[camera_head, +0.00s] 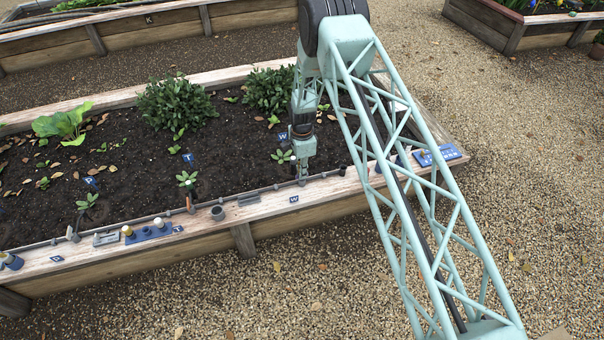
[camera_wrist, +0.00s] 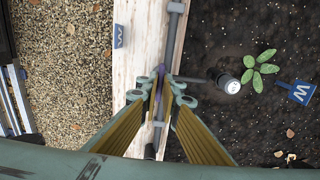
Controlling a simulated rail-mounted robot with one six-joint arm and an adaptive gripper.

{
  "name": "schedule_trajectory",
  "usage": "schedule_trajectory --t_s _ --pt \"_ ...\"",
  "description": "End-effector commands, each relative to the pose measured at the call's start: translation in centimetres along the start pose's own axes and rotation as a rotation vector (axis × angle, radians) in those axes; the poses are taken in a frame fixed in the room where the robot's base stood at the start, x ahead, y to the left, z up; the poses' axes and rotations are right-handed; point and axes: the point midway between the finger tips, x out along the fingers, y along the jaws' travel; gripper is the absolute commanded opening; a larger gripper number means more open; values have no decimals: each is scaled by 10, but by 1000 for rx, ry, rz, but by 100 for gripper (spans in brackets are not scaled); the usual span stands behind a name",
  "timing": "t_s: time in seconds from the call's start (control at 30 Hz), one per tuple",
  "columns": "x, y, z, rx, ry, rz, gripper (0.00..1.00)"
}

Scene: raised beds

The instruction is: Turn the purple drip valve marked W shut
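The purple drip valve (camera_wrist: 161,71) sits on the grey drip pipe along the bed's wooden rim. In the wrist view only a thin strip of its handle shows between my fingertips; the rest is hidden. My gripper (camera_wrist: 161,92) points down with its fingers close together, one on each side of the handle, and looks shut on it. In the head view my gripper (camera_head: 303,172) is down at the rim and hides the valve. A blue W plate (camera_head: 294,199) is on the rim beside it; it also shows in the wrist view (camera_wrist: 120,36).
A W stake (camera_wrist: 302,92), a small plant (camera_wrist: 262,68) and a white-capped post (camera_wrist: 229,84) stand in the soil beside the valve. A blue block with knobs (camera_head: 152,232) and a blue tray (camera_head: 437,155) sit on the rim. Gravel lies in front.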

Motion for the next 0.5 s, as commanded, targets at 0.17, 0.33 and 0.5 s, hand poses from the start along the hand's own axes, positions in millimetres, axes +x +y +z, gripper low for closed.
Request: schedule_trajectory --t_s 0.17,0.33,0.5 --pt "0 0 0 1 0 0 14" --pt "0 0 0 0 0 0 19" --pt "0 0 0 0 0 0 19"
